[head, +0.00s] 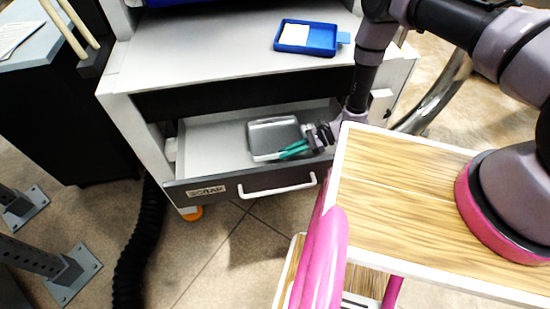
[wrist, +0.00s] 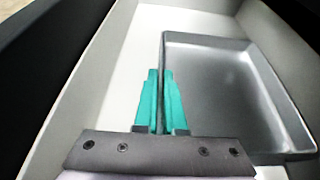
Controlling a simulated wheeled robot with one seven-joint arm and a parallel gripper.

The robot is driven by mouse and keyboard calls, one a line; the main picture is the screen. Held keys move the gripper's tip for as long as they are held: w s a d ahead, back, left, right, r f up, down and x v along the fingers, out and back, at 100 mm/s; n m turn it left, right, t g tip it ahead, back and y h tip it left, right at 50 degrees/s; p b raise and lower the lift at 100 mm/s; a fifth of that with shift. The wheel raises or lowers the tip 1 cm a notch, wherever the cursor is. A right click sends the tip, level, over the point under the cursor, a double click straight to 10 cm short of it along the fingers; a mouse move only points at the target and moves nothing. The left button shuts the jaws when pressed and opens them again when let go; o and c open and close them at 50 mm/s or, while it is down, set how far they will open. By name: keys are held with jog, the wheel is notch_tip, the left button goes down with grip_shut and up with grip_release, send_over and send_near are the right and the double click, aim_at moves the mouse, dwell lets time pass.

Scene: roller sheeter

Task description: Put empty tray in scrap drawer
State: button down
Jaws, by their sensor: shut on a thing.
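The empty grey metal tray (head: 272,133) is inside the open scrap drawer (head: 215,140), whose dark front (head: 290,178) carries a SCRAP label and a white handle. In the wrist view the tray (wrist: 225,85) fills the right side, with the pale drawer floor (wrist: 120,85) to its left. My gripper (head: 295,150) reaches into the drawer from the right. Its teal fingers (wrist: 160,100) are shut on the tray's near rim, one on each side of the wall. Whether the tray's underside touches the drawer floor is hard to tell.
Above the drawer is a grey worktop (head: 190,55) with a blue tray (head: 306,38) holding a pale piece. A wood-topped cart (head: 400,190) with pink rails stands at the right front. A black hose (head: 140,250) hangs at the left.

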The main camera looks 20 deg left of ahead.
aim_at(276, 158)
jog(key=shift+f+x, duration=0.25)
jog(key=shift+x, duration=0.9)
jog(key=shift+f+x, duration=0.2)
jog(key=shift+x, duration=0.95)
jog(key=shift+w+d, duration=0.15)
jog(key=shift+f, duration=0.1)
jog(key=c, duration=1)
grip_release()
jog(key=v, duration=1.2)
